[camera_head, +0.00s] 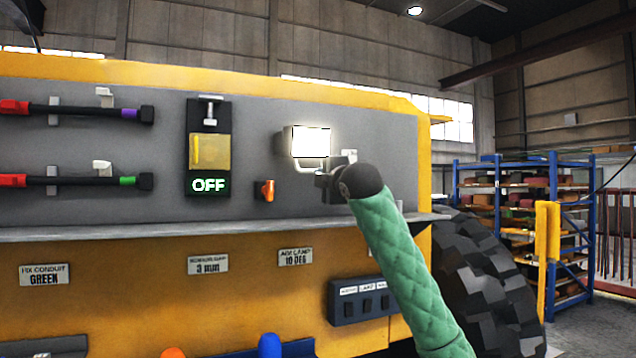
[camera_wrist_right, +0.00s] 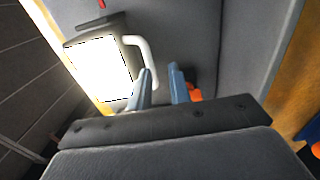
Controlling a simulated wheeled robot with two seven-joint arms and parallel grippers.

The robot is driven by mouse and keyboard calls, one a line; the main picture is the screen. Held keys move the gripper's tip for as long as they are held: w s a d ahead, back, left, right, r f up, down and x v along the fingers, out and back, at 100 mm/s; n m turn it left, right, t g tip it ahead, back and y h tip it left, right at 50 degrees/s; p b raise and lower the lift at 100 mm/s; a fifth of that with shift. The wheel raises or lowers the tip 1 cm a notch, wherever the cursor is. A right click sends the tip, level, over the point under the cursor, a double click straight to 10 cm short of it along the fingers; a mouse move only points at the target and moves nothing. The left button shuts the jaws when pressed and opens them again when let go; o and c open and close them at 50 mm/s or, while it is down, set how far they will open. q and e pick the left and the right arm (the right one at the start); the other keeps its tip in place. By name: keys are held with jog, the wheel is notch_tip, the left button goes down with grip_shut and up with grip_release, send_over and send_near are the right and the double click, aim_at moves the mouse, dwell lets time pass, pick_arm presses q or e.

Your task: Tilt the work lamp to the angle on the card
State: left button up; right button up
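The work lamp (camera_head: 310,141) is lit and mounted on the grey panel, with a pale U-shaped handle (camera_head: 308,168) under it. The card (camera_head: 295,257) on the yellow face below reads 10 DEG; its first line is hard to read. My right gripper (camera_head: 325,180) is at the lamp's lower right, partly hidden by my wrist in the head view. In the right wrist view, its two blue-grey fingers (camera_wrist_right: 161,85) stand apart with a gap, close to the end of the handle (camera_wrist_right: 148,55). I cannot tell whether they touch it. The lamp (camera_wrist_right: 100,68) is left of them. My left gripper is out of view.
An orange knob (camera_head: 264,190) and a switch box with an OFF display (camera_head: 208,185) sit left of the lamp. Cables with red ends (camera_head: 90,112) hang further left. A ledge (camera_head: 150,233) runs below the panel. A dark switch block (camera_head: 362,300) is lower right.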

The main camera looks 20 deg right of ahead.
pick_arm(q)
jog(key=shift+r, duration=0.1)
pick_arm(e)
jog(key=shift+s, duration=0.1)
